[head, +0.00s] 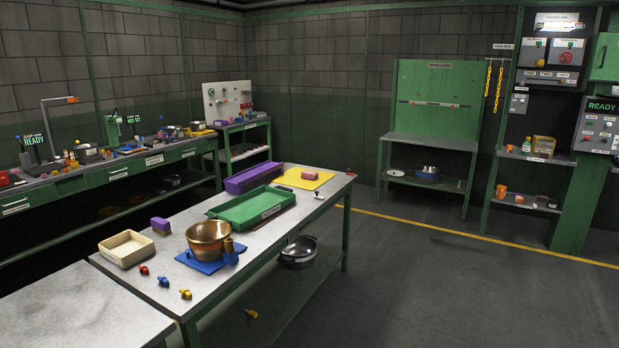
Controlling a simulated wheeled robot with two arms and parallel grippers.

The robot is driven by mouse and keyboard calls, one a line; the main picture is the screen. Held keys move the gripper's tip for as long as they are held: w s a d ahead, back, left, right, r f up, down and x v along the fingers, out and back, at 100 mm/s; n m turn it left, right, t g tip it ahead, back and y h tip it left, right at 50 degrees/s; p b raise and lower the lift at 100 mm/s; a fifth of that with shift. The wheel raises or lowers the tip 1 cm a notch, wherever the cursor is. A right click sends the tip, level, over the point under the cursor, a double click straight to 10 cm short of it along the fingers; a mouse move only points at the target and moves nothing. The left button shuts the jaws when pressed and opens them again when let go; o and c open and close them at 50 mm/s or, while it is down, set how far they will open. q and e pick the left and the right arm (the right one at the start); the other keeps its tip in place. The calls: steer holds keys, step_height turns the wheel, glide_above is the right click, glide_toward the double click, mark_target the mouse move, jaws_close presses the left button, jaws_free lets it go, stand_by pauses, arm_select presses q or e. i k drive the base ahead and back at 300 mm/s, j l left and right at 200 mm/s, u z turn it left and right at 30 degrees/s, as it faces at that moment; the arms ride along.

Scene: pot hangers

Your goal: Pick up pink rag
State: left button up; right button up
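A small pink block-like item (309,174) lies on a yellow mat (290,181) at the far end of the long grey table (335,190). It is the clearest pink thing in the head view and may be the pink rag, but it is too small to tell whether it is cloth. Neither of my grippers is in view.
The table also holds a green tray (238,219), a purple bin (252,178), a copper pot (208,240) on a blue mat, a cream tray (126,250), a purple block (160,225) and several small coloured parts. Open floor (440,285) lies to the table's right.

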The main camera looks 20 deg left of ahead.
mark_target(312, 175)
steer(key=u, duration=1.4)
steer(key=i+l+z, duration=0.5)
steer(key=i+z, duration=0.25)
steer(key=i, duration=0.15)
steer(key=i+z, duration=0.4)
steer(key=i+j+z, duration=0.1)
steer(key=i+z, duration=0.25)
steer(key=i, duration=1)
steer(key=i+l+u, duration=0.1)
steer(key=i, duration=0.75)
